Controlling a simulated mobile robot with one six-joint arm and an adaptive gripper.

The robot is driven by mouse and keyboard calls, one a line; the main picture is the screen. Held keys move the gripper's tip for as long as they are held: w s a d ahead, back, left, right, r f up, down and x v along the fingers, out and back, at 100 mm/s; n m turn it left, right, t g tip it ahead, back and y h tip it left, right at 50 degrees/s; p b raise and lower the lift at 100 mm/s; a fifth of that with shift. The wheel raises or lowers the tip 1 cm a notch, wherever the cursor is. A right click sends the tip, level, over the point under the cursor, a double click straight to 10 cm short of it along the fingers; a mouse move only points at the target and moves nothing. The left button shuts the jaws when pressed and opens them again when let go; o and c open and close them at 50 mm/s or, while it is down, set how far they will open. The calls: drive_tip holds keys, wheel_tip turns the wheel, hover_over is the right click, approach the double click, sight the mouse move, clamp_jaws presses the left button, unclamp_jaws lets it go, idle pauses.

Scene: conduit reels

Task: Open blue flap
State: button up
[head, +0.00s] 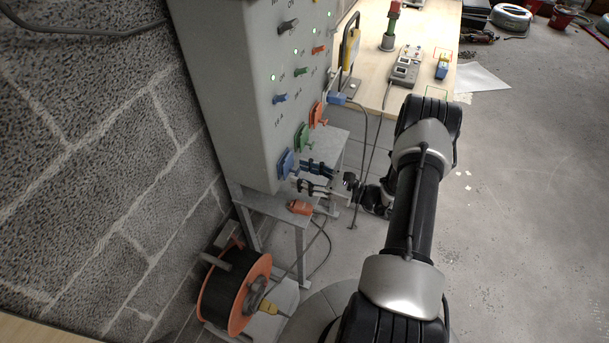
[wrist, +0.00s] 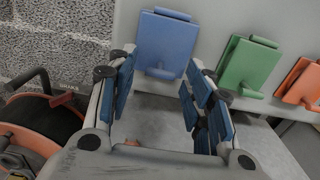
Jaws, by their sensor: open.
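The blue flap (head: 286,164) is on the lower front of the grey cabinet, the leftmost of a row of three. In the wrist view the blue flap (wrist: 166,44) looks shut, with a blue bar along its top and a small tab at its lower edge. My gripper (head: 303,177) is just in front of it, and the two seem apart. In the wrist view my gripper (wrist: 161,92) is open and empty, its blue-padded fingers to either side below the flap.
A green flap (wrist: 249,64) and an orange flap (wrist: 303,82) sit to the right of the blue one. An orange plug (head: 300,207) lies on the shelf below. A cable reel (head: 236,292) stands on the lower left. A wooden table (head: 367,69) is behind.

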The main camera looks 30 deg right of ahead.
drive_tip(key=shift+c, duration=0.3)
clamp_jaws()
idle(0.4)
